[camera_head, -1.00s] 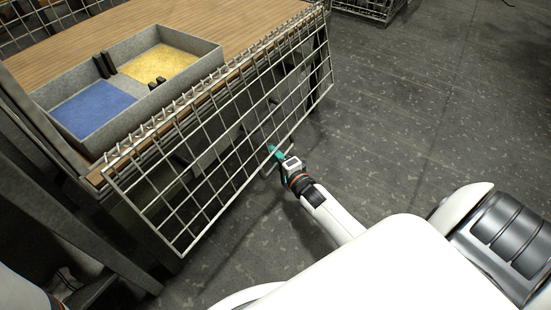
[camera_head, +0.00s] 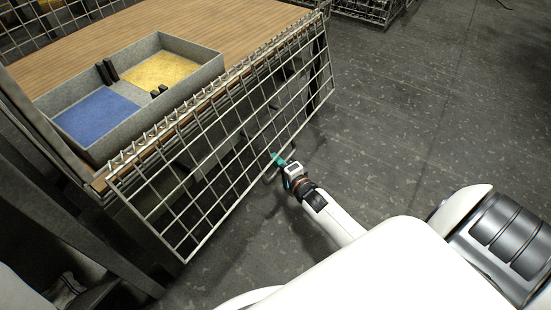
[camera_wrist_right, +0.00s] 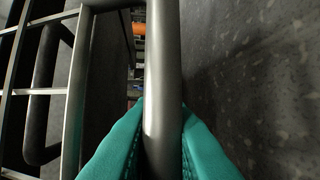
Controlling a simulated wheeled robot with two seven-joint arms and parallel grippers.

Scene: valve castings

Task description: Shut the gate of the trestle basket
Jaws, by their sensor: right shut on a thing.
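The wire mesh gate (camera_head: 215,165) of the trestle basket hangs down along the front edge of the wooden deck (camera_head: 235,28), tilted outward at its lower edge. My right gripper (camera_head: 277,160) is at the lower edge of the gate, near its middle. In the right wrist view its teal fingers (camera_wrist_right: 160,145) are shut on a grey metal bar, the gate's handle (camera_wrist_right: 161,80), which runs between them. The gate's mesh (camera_wrist_right: 72,95) shows to the left of the bar. My left gripper is not in view.
A grey tray (camera_head: 190,85) with a blue and a yellow compartment and small black pieces stands on the deck. A dark post (camera_head: 60,195) rises at the left. Another wire basket (camera_head: 365,10) is at the back. The grey floor (camera_head: 430,110) at the right is clear.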

